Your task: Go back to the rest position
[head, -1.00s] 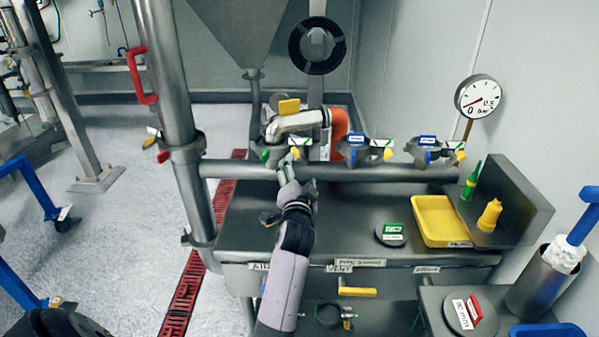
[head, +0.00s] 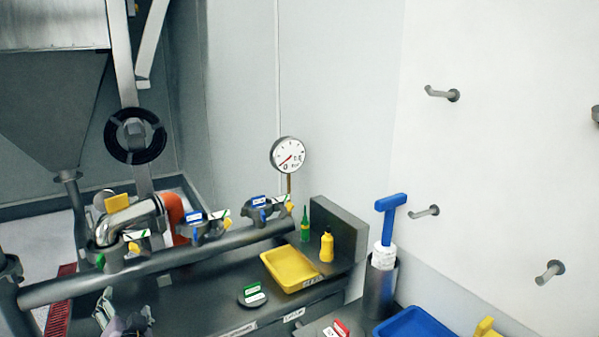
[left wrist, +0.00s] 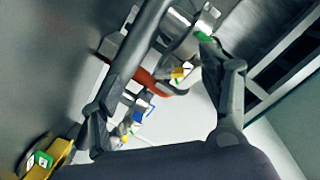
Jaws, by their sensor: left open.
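My left gripper (head: 108,302) shows at the bottom left of the head view, below the horizontal steel pipe (head: 225,247). In the left wrist view my left gripper (left wrist: 155,75) has its two fingers spread, with nothing held between them. Beyond the fingers are the pipe and its clamps with coloured tags. I cannot tell from these frames how close the fingers are to the pipe. My right gripper is not in view.
A steel bench bears a yellow tray (head: 290,268), a green bottle (head: 305,226) and a yellow bottle (head: 327,246). A pressure gauge (head: 288,155) stands behind. A steel canister (head: 380,290) with a blue-handled brush (head: 390,205) and a blue tray (head: 415,325) stand right. Wall pegs (head: 440,93) project.

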